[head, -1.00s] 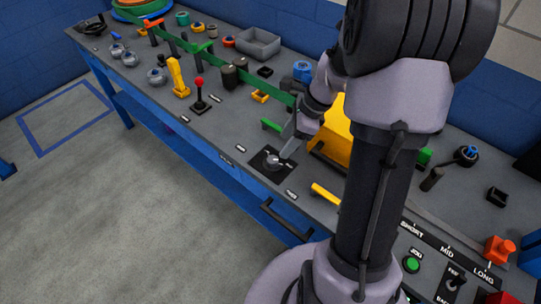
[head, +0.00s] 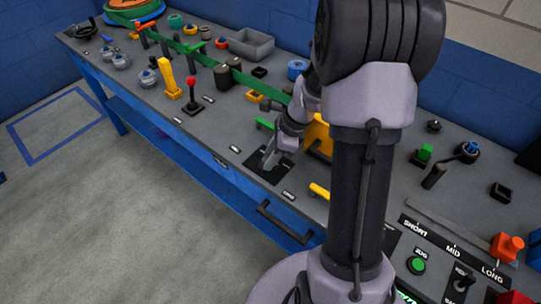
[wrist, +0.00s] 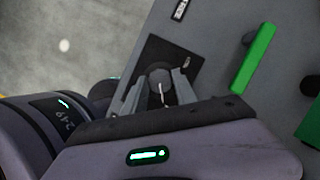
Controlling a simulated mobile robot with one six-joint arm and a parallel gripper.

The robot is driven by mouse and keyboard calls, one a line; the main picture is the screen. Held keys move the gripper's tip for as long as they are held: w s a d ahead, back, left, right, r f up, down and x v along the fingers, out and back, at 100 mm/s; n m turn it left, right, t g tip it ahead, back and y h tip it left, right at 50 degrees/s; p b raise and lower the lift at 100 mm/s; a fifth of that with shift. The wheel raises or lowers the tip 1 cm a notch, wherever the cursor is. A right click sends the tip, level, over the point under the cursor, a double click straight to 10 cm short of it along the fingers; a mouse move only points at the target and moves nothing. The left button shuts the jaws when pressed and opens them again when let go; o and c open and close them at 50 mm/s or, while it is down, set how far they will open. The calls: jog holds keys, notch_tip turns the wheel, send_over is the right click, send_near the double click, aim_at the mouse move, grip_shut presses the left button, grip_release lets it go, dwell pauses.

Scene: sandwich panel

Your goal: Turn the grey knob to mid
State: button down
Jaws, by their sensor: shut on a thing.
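The grey knob (wrist: 160,80) sits on a dark square plate (wrist: 178,58) near the front edge of the bench, with a light pointer line on its top. My gripper (wrist: 160,92) is shut on the knob, one finger on each side of it. In the head view my gripper (head: 270,158) reaches down over the plate (head: 258,171) and mostly hides the knob. Any position marks around the knob are too small or hidden to read.
A green bar handle (wrist: 254,58) stands beside the plate, and a yellow handle (head: 319,190) is nearby. A red-topped lever (head: 191,90) and a yellow lever (head: 168,78) stand further left. A black drawer-type handle (head: 285,225) is on the bench front.

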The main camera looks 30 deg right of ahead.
jog(key=shift+r+n+p, duration=0.1)
jog(key=shift+n+p, duration=0.3)
jog(key=shift+p, duration=0.05)
jog(key=shift+r+n+g+p, duration=0.1)
jog(key=shift+n+g+p, duration=0.3)
jog(key=shift+n+p, duration=0.3)
jog(key=n+g+y+p, duration=0.1)
jog(key=n+p, duration=0.2)
jog(key=shift+w, duration=0.15)
jog(key=n+g+p, duration=0.1)
jog(key=n+p, duration=0.1)
jog(key=n, duration=0.1)
jog(key=shift+w+n+g+p, duration=0.1)
jog(key=shift+n+g+p, duration=0.2)
jog(key=shift+n+p, duration=0.1)
jog(key=shift+n+g+p, duration=0.5)
jog(key=shift+n+p, duration=0.4)
jog(key=shift+n, duration=0.5)
jog(key=shift+f+h, duration=0.2)
jog(key=shift+h, duration=0.1)
jog(key=c, duration=1)
grip_release()
